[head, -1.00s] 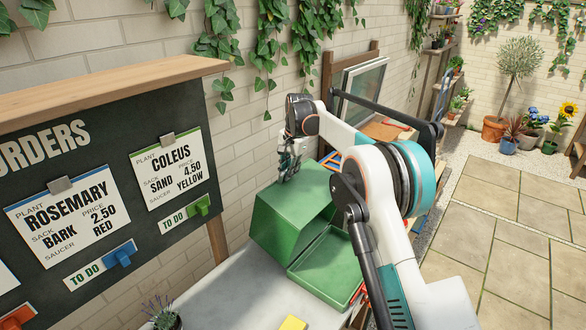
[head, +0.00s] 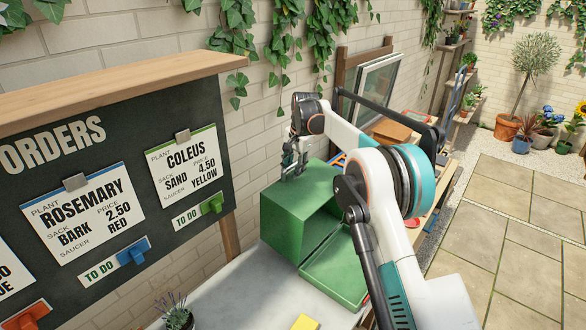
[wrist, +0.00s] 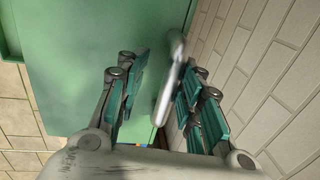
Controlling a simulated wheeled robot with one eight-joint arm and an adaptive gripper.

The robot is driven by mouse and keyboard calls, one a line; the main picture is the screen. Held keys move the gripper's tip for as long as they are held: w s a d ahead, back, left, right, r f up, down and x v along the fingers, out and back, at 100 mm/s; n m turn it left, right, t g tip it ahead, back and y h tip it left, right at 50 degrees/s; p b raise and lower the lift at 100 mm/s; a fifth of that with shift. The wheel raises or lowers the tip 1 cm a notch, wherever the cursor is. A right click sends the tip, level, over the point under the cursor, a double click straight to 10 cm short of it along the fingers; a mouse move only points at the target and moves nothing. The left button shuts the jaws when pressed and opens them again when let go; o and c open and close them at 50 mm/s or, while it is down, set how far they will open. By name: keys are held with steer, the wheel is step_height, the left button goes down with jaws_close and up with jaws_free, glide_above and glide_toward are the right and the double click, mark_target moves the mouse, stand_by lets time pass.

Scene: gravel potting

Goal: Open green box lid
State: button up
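The green box (head: 298,207) stands on the grey table against the wall. Its deep hollow part is tilted up, with the open side facing the front right. A shallow rimmed green part (head: 338,272) lies in front of it. My gripper (head: 290,172) is at the back left upper edge of the deep part. In the wrist view my gripper (wrist: 158,98) has its teal-padded fingers apart. A metal bar handle (wrist: 170,82) shows between them, nearer the right finger. The green surface (wrist: 85,70) fills the upper left; I cannot tell whether the fingers touch the handle.
The brick wall (wrist: 270,70) is close beside the right finger. An orders board (head: 110,190) stands at the left. A small potted lavender (head: 178,315) and a yellow object (head: 305,322) are at the table's front. A framed window pane (head: 375,85) stands behind the box.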

stand_by(0.3)
step_height(320, 180, up, 12)
steer(key=s+d, duration=0.1)
steer(key=shift+d+f, duration=0.15)
steer(key=shift+d, duration=0.2)
steer(key=shift+s, duration=0.15)
